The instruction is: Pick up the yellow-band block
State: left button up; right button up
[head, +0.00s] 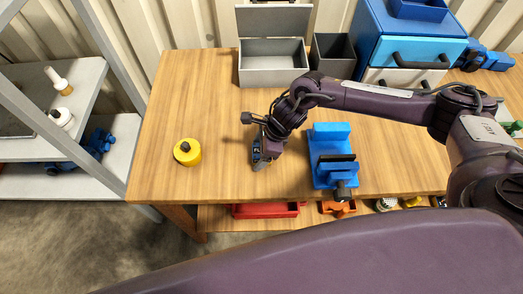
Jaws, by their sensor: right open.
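I cannot make out a block with a yellow band on the bench (215,105). A round yellow piece with a black knob (187,152) stands at the left of the bench top. My right gripper (257,164) points down over the middle of the bench, to the right of the yellow piece and apart from it. It is open. Its fingers are small in the picture, and whatever lies right beneath or behind them is hidden. My left gripper is out of view.
A blue vise (330,140) stands just right of my right gripper. An open grey metal box (272,73) and a dark bin (333,57) stand at the back. A grey shelf unit (112,165) is at the left. The bench's left part is mostly clear.

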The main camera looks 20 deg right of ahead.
jog(key=shift+c, duration=0.6)
jog(key=c, duration=1)
jog(key=shift+c, duration=1.1)
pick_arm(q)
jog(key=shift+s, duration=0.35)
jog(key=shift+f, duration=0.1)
pick_arm(e)
jog(key=shift+w+r, duration=0.1)
jog(key=shift+r, duration=0.1)
